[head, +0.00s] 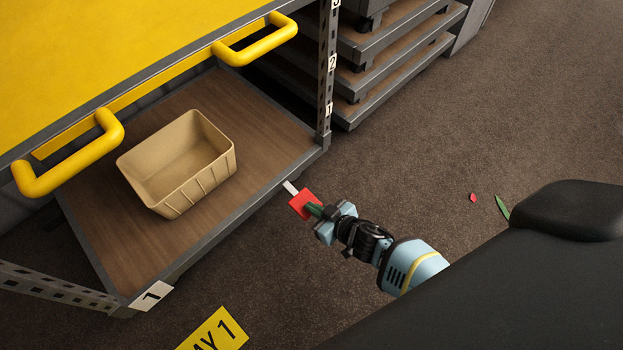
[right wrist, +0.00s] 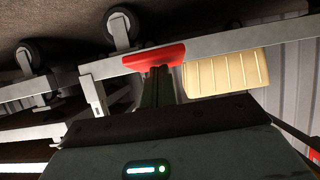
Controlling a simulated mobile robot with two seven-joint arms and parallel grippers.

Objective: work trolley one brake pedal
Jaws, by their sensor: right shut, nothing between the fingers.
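The red brake pedal (head: 303,206) sticks out from the right edge of the trolley (head: 240,216) with the "1" label, with a small pale piece at its trolley end. It also shows in the right wrist view (right wrist: 140,60). My right gripper (head: 315,211) is shut and empty, its fingertips right at the pedal's outer side. In the right wrist view the dark green fingers (right wrist: 158,88) meet the pedal's edge; touching or just short of it, I cannot tell. My left gripper is not in view.
An empty tan bin (head: 178,165) stands on the trolley's wooden deck. Yellow handles (head: 255,42) and a yellow panel lie above it. Casters (right wrist: 120,27) show in the wrist view. Stacked trolleys (head: 390,55) stand behind. Brown floor is open at right, with a leaf (head: 502,207) and petal (head: 473,197).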

